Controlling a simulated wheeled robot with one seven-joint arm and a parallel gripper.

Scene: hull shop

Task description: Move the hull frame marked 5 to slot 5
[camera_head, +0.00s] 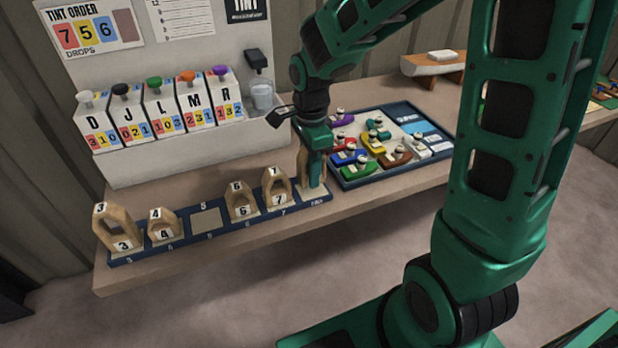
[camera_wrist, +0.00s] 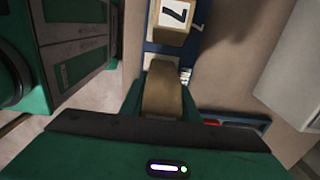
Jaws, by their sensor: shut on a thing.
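My gripper (camera_head: 316,158) is at the right end of the blue rack (camera_head: 228,235), shut on a wooden hull frame (camera_head: 303,163). The frame also shows between the fingers in the wrist view (camera_wrist: 163,90). Its number is hidden. It is at the pale end pad (camera_head: 314,194); I cannot tell whether it touches it. Slot 5 (camera_head: 206,219) is an empty pale pad in the rack's middle. Frames 3 (camera_head: 103,217) and 4 (camera_head: 155,216) stand left of it. Frames 6 (camera_head: 236,190) and 7 (camera_head: 273,173) stand right of it; frame 7 also shows in the wrist view (camera_wrist: 175,14).
Behind the rack stands a white dispenser unit (camera_head: 130,165) with several labelled tint boxes and a cup (camera_head: 262,97). A blue-edged tray (camera_head: 352,183) with several coloured boat pieces lies right of my gripper. Bare bench lies between rack and dispenser.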

